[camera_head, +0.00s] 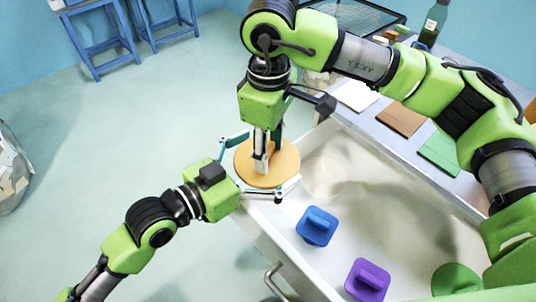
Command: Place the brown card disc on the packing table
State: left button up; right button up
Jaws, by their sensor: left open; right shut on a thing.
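The brown card disc (287,163), a round tan plate, is held above the corner of the open white drawer. My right gripper (263,163) points down from above and is shut on the disc near its middle; its fingers hide the part that they grip. My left gripper (272,158) reaches in from the lower left with its fingers spread on either side of the disc. It is open, and I cannot tell whether it touches the rim. The packing table (378,118) is at the upper right, behind my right arm.
White (355,95), brown (401,119) and green (441,153) squares lie on the table. A bottle (433,22) stands at its back. Blue stools (95,35) stand upper left.

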aim_at(268, 151)
pick_arm(q)
jog(key=c, duration=0.8)
pick_arm(e)
jog(key=o, duration=1.5)
notch_tip(268, 151, up, 12)
pick_arm(q)
jog(key=shift+a, duration=0.1)
pick_arm(e)
jog(key=shift+a, duration=0.1)
